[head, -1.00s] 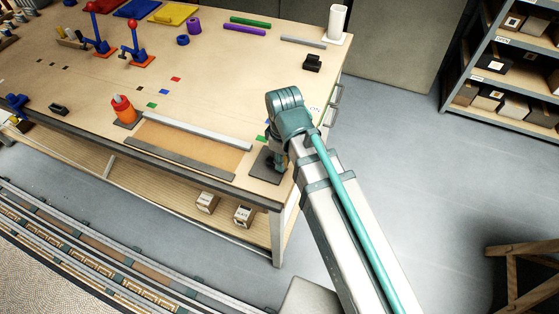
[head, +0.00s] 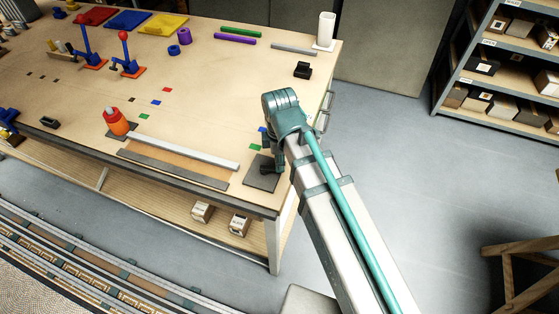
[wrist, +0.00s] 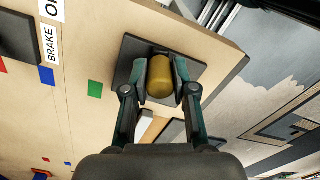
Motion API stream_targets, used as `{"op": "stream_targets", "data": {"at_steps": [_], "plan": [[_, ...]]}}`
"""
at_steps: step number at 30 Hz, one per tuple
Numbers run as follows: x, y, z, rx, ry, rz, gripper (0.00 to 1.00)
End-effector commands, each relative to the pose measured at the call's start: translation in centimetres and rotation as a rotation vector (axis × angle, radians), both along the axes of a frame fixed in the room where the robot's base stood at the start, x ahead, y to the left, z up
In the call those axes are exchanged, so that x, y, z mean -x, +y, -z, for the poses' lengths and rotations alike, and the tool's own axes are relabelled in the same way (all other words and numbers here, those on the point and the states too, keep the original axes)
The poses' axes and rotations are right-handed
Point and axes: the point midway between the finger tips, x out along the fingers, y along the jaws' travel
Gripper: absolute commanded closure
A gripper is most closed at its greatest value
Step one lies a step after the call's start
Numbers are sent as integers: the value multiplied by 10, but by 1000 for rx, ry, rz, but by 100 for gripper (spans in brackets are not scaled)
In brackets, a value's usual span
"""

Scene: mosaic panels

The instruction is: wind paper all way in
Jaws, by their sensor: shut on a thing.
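My gripper (wrist: 160,84) is shut on a brass-coloured round knob (wrist: 160,72) in the wrist view, with one finger on each side. The knob is over a dark square base plate (wrist: 130,55) on the bench. In the head view the plate (head: 258,182) lies at the bench's near right corner, with a dark crank-like part (head: 268,169) beside my gripper (head: 277,165). My arm hides the knob there. A flat tan strip (head: 180,160), perhaps the paper, lies between a light bar (head: 190,151) and a dark bar (head: 170,169).
An orange-red cylinder (head: 116,122) stands at the strip's left end. A label reading BRAKE (wrist: 47,46) and a dark block (wrist: 15,35) are on the bench in the wrist view. Coloured squares dot the bench top. A shelf rack (head: 500,70) stands at the right.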

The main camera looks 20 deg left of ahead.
Motion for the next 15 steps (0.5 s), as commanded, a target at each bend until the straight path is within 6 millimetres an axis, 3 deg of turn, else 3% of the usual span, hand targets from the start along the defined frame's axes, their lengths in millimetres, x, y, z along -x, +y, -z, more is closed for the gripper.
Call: {"op": "stream_targets", "data": {"at_steps": [10, 11, 15], "plan": [[-1, 1, 0, -2, -2, -3, 100], [-1, 1, 0, -2, -2, -3, 72], [-1, 1, 0, -2, -1, -3, 49]]}}
